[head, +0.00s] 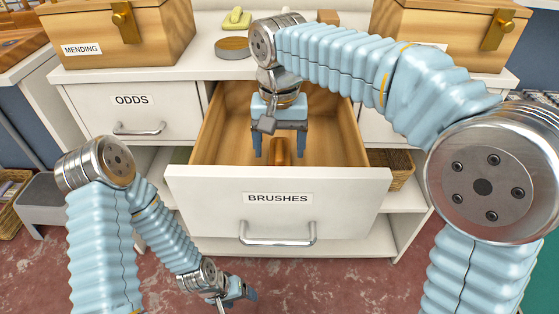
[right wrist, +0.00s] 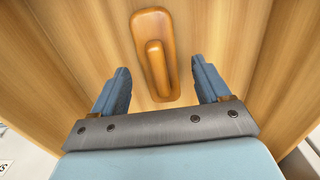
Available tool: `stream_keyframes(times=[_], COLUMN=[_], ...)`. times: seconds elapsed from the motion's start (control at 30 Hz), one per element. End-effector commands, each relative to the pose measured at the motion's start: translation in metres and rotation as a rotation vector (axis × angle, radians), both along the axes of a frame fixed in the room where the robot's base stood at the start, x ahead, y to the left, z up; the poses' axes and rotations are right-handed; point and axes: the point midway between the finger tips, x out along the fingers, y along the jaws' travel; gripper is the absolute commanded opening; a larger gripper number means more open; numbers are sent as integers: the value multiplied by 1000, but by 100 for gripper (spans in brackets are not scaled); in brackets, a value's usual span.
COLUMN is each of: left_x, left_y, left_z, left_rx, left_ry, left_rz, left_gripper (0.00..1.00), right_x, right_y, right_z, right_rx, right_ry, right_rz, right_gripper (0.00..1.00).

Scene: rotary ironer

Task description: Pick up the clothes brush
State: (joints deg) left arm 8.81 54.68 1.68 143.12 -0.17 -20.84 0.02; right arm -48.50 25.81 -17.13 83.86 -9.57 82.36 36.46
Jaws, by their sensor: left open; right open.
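The clothes brush (head: 280,151) is a wooden, orange-brown piece lying in the open drawer labelled BRUSHES (head: 190,200). In the right wrist view the brush (right wrist: 155,50) shows whole, with an oblong base and a raised grip along it. My right gripper (head: 281,158) reaches down into the drawer, open, with its fingers to either side of the brush in the picture. In the right wrist view the fingertips (right wrist: 158,72) are apart with nothing between them but the brush beyond. My left gripper (head: 252,294) is open and empty, low in front of the drawer.
The drawer's wooden walls stand close around my right gripper. A closed drawer labelled ODDS (head: 135,112) is to the left. On the countertop are a MENDING box (head: 115,35), a round grey-topped tin (head: 232,48) and a yellow-green item (head: 237,18). A wicker basket (head: 398,170) sits on the shelf at right.

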Motion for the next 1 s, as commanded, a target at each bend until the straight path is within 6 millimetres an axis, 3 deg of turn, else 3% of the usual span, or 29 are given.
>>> stream_keyframes(times=[0.17, 0.43, 0.87, 1.0], left_x=[0, 0, 0, 0], left_y=[0, 0, 0, 0], left_z=[-4, -4, -4, -4], left_rx=[1, 1, 1, 1], left_ry=[1, 0, 0, 0], left_rz=[1, 1, 1, 1], left_gripper=[71, 71, 71, 71], right_x=[0, 0, 1, 1], right_y=[-1, -1, -1, -1], right_z=[-24, -27, -26, -26], right_rx=[0, 0, 0, 0], right_ry=[0, 0, 0, 0], right_rz=[1, 1, 1, 1], right_gripper=[76, 74, 9, 9])
